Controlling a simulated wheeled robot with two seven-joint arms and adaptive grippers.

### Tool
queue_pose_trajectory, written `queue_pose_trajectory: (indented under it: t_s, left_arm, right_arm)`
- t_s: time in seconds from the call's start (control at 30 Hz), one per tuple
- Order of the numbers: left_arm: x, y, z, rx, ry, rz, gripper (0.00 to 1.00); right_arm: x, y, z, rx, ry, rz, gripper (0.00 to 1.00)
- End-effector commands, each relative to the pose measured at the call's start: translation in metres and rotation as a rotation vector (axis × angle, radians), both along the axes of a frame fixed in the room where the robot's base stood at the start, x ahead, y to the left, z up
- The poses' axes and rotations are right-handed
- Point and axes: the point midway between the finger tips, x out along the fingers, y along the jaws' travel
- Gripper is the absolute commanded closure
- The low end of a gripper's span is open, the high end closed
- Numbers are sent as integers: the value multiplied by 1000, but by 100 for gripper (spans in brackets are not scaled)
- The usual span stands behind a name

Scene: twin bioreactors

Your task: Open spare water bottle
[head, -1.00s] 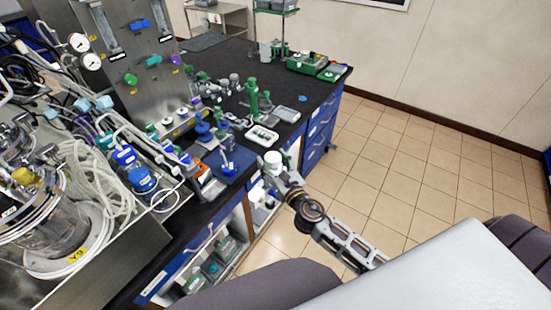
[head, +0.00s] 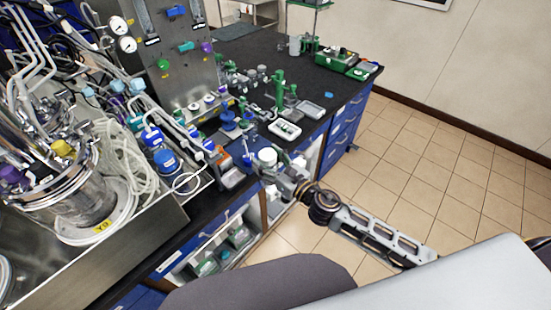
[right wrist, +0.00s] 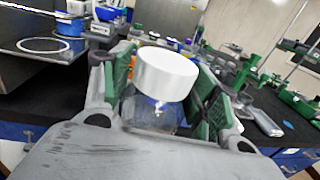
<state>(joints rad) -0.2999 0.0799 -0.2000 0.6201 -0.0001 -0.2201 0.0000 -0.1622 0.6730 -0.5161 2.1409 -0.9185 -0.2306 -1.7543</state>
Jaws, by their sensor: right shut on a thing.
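The water bottle shows as a wide white cap (head: 267,155) in the head view, at the front edge of the black bench. In the right wrist view the white cap (right wrist: 166,74) sits on a clear bottle body (right wrist: 150,112). My right gripper (head: 274,170) is shut on the bottle, with a green-padded finger on each side in the right wrist view (right wrist: 160,95). The cap is still on the bottle and stands above the pads. The lower part of the bottle is hidden by the gripper. My left gripper is not in view.
A bioreactor vessel (head: 75,195) with tubing stands at the left. Blue-capped bottles (head: 165,160) stand beside it. A white tray (head: 285,129) and a green stand (head: 279,92) are on the bench behind the gripper. Tiled floor (head: 420,165) lies open at the right.

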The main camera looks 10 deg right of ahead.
Motion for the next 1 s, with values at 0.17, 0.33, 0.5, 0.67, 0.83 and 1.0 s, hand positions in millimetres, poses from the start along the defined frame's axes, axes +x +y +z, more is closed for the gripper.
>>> queue_pose_trajectory:
  t_s: [0.17, 0.33, 0.5, 0.67, 0.83, 1.0]
  left_arm:
    - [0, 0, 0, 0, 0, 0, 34]
    - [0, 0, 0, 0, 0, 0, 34]
    - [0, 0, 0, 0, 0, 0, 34]
    - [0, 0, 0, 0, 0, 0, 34]
    - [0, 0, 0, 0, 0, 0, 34]
    - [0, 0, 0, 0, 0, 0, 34]
  right_arm:
    - [-3, 15, 7, -1, -5, 65, 98]
    - [-5, 27, 11, 0, -5, 118, 98]
    - [-7, 38, 15, -1, -5, 163, 98]
    - [-9, 44, 16, 0, -4, 191, 98]
    - [-10, 47, 17, 0, -2, 204, 98]
    - [-10, 47, 16, 0, -2, 205, 98]
